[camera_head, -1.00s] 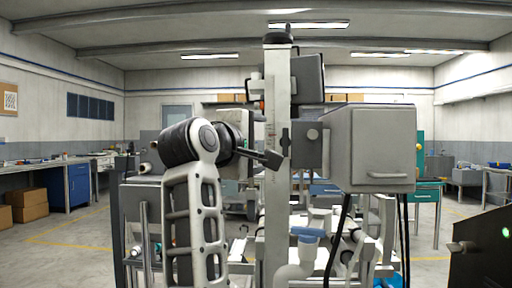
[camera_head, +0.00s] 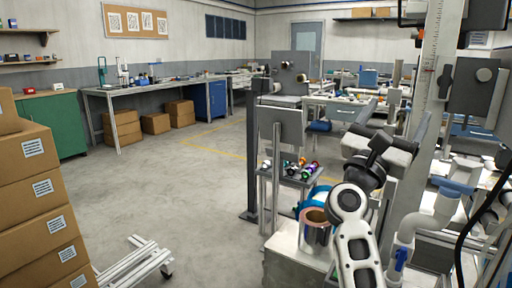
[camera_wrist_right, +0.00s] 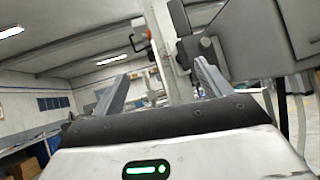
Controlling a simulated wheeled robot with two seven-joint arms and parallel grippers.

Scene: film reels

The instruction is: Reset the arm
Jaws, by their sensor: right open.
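My right arm (camera_head: 355,245) rises from the lower edge of the head view, right of the middle, with white links and dark joints. My right gripper (camera_head: 392,140) is at its top end, raised in front of the grey machine. In the right wrist view my right gripper (camera_wrist_right: 160,85) has its two grey fingers well apart, with nothing held between them. A tall pale column (camera_wrist_right: 165,45) stands beyond the fingers. My left gripper is not in view.
The column (camera_head: 425,85) and grey machine housing (camera_head: 475,85) stand close on the right. A stand (camera_head: 285,130) with small coloured spools (camera_head: 290,168) is left of my arm. Stacked cartons (camera_head: 35,190) and metal rails (camera_head: 135,262) lie at left. The floor between is clear.

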